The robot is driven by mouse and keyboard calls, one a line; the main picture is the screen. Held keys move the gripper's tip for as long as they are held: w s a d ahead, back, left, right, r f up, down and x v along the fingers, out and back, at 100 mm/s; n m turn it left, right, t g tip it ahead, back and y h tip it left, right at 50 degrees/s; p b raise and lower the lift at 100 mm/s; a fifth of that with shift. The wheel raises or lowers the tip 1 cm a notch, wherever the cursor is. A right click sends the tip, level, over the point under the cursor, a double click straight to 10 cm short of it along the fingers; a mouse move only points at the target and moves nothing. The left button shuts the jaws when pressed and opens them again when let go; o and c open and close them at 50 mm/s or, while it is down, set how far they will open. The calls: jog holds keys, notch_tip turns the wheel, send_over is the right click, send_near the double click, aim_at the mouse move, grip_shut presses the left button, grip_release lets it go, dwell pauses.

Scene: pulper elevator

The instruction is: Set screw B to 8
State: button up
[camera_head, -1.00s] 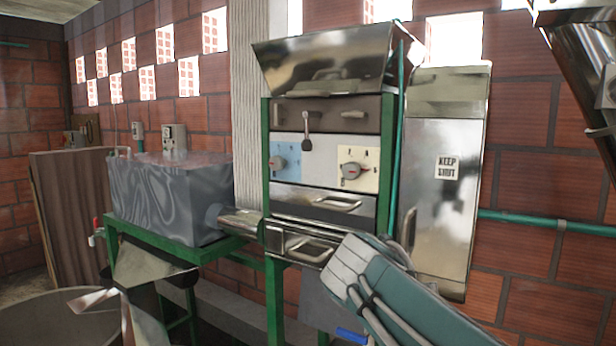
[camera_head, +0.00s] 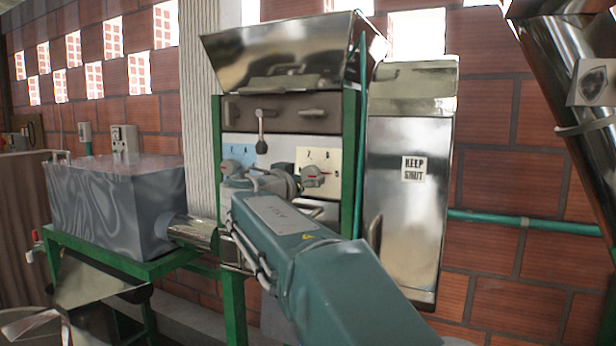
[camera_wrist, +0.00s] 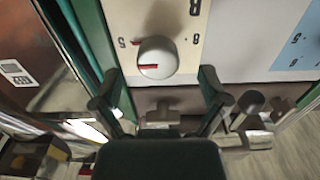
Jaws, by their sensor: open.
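A cream dial panel (camera_head: 318,160) with numbers is on the front of the green-framed machine, right of a blue dial panel (camera_head: 240,155). A round knob (camera_head: 316,177) with a red mark is on the cream panel. In the wrist view the knob (camera_wrist: 157,58) is pale with a red stripe toward the left, and printed figures including an 8 surround it on the cream panel (camera_wrist: 160,18). My gripper (camera_wrist: 158,95) is open, its two fingers apart on either side below the knob, not touching it visibly. In the head view my arm hides the panels' lower part.
A lever (camera_head: 261,130) hangs above the panels. The green frame post (camera_head: 350,165) is close on the right. A steel cabinet (camera_head: 408,200) marked "KEEP SHUT" stands beside it. A grey tank (camera_head: 115,205) is at left.

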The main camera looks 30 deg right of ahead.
aim_at(307, 177)
jog(key=x, duration=0.3)
jog(key=shift+w+d, duration=0.15)
jog(key=shift+d, duration=0.05)
jog(key=shift+a, duration=0.15)
jog(key=shift+c, duration=0.9)
jog(key=c, duration=1)
